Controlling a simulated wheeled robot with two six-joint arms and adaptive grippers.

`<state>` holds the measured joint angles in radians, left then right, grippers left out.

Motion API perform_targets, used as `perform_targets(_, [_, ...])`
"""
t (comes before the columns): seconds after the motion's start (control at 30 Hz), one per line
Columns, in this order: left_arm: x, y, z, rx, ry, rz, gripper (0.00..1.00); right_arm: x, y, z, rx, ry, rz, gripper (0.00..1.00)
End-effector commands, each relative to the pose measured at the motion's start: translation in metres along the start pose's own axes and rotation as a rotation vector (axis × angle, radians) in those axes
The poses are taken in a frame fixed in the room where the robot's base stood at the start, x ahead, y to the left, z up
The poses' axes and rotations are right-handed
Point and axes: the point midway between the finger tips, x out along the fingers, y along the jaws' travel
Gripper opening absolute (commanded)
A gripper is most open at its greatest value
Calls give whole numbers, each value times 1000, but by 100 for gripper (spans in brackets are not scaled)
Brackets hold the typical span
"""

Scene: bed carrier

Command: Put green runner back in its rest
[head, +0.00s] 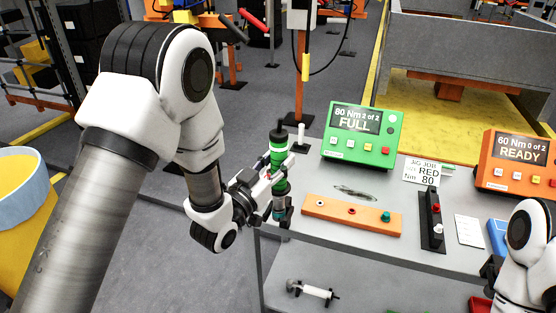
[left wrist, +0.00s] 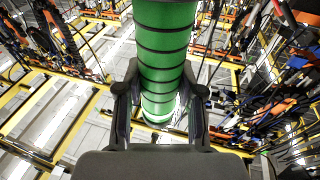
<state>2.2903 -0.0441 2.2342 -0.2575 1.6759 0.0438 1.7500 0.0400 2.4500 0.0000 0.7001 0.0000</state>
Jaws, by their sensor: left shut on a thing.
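The green runner (head: 279,152) is an upright tool with green bands, a black top and a dark lower end. My left gripper (head: 274,180) is shut on its body at the left edge of the grey bench. In the left wrist view the green banded body (left wrist: 164,50) stands between the two dark fingers (left wrist: 160,105). I cannot tell whether its lower end touches anything, and I cannot make out its rest for certain. My right gripper (head: 490,268) is partly in view at the lower right; its fingers are not clear.
A green controller (head: 361,135) reads "80 Nm 2 of 2 FULL". An orange controller (head: 515,162) reads "60 Nm 0 of 2 READY". A white post (head: 300,135) stands just behind the runner. An orange strip (head: 335,212) and a black block (head: 432,220) lie on the bench.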

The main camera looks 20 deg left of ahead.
Motion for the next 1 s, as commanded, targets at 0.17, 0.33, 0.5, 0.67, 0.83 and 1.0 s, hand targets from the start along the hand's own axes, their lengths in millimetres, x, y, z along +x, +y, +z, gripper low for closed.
perform_targets(0.17, [0, 0, 3, 1, 5, 0, 0, 4, 0, 0, 0, 0, 0, 0])
perform_targets(0.33, [-1, 0, 7, 1, 5, 0, 0, 8, 0, 0, 0, 0, 0, 0])
perform_targets(0.5, [-1, 0, 10, 1, 5, 0, 0, 11, 0, 0, 0, 0, 0, 0])
perform_targets(0.67, [-2, 0, 14, 1, 5, 0, 0, 14, 0, 0, 0, 0, 0, 0])
perform_targets(0.83, [-2, 0, 18, 1, 5, 0, 0, 18, 0, 0, 0, 0, 0, 0])
perform_targets(1.0, [-3, 0, 21, 1, 5, 0, 0, 21, 0, 0, 0, 0, 0, 0])
